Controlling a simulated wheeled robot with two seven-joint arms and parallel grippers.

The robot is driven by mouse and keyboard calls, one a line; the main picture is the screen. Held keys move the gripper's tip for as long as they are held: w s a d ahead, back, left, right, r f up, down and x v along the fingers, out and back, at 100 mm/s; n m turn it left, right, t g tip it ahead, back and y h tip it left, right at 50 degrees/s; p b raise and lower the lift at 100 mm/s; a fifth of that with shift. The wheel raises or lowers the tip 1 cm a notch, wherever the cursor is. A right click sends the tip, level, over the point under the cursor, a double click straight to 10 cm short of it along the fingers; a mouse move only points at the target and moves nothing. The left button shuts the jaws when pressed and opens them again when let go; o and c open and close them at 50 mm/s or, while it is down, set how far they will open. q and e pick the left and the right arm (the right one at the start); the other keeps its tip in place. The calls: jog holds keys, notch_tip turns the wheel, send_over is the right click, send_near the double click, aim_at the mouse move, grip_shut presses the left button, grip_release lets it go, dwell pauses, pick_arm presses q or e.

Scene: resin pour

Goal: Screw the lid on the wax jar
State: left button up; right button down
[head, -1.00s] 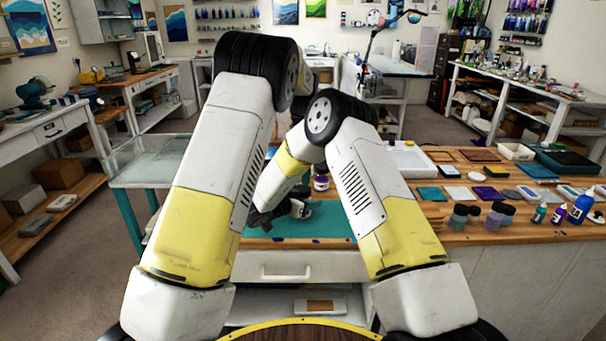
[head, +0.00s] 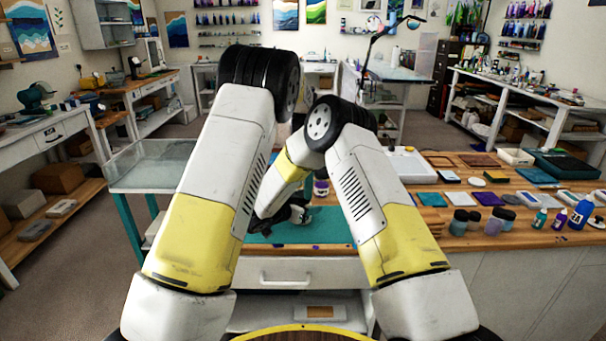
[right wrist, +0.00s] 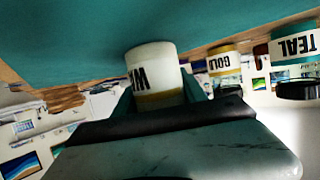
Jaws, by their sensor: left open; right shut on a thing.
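The wax jar (right wrist: 148,62) is pale, with a white label whose upside-down letters are partly readable and a yellowish band beside the jaws. It fills the middle of the right wrist view. My right gripper (right wrist: 160,103) is shut around it, one finger on each side. In the head view, my right gripper (head: 298,212) is low over the teal mat (head: 325,226), and the jar is too small to make out well. I cannot tell whether the jar touches the mat. My left gripper is hidden behind my left arm. I cannot make out the wax jar's lid.
A purple jar (head: 321,187) stands behind the mat. The right wrist view shows jars labelled GOLD (right wrist: 224,62) and TEAL (right wrist: 293,46). Dark-lidded jars (head: 460,222) and bottles (head: 581,212) stand right on the bench. The mat's right front part is clear.

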pick_arm(q)
jog(key=shift+f, duration=1.25)
grip_shut()
jog(key=m, duration=0.3)
jog(key=shift+o, duration=0.5)
grip_release()
jog(key=shift+r, duration=0.1)
